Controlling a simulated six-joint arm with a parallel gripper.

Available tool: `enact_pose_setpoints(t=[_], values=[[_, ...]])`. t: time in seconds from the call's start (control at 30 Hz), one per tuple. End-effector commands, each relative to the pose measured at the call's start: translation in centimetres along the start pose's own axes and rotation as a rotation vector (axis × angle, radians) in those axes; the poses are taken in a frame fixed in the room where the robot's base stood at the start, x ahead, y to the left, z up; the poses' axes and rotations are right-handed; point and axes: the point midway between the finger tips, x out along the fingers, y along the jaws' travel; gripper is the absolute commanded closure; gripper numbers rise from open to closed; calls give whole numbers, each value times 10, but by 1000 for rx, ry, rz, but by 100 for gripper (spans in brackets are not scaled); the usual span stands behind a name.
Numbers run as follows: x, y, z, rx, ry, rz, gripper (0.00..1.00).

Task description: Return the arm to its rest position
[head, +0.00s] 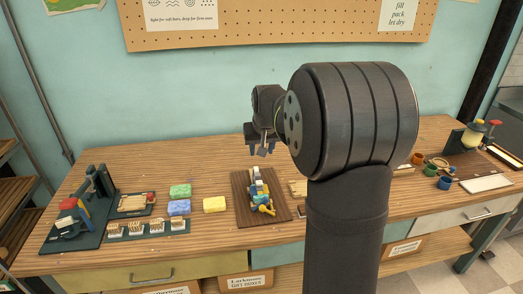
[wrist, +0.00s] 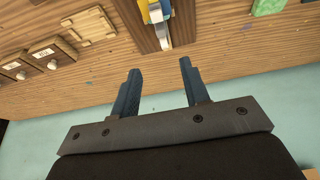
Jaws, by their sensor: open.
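My gripper (head: 263,149) hangs in the air above the back of the workbench, in front of the blue wall. In the wrist view my gripper (wrist: 160,85) has its two dark fingers apart with nothing between them. My own thick black arm fills the middle right of the head view and hides part of the bench behind it.
Green (head: 180,191), blue (head: 178,208) and yellow (head: 215,204) soap-like blocks lie left of the board. A dark green press-like stand (head: 98,183) is at far left, beside several stamps (head: 147,228). Coloured cups (head: 432,168) and a pale tray (head: 486,183) stand at right. The bench's back strip is mostly clear.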

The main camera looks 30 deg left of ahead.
Motion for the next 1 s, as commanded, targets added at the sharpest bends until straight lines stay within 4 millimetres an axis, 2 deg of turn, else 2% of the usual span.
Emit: enact_pose_setpoints(t=[0.27,1.0], values=[[10,0,0,0,-2,0,58],[145,0,0,0,0,0,58]])
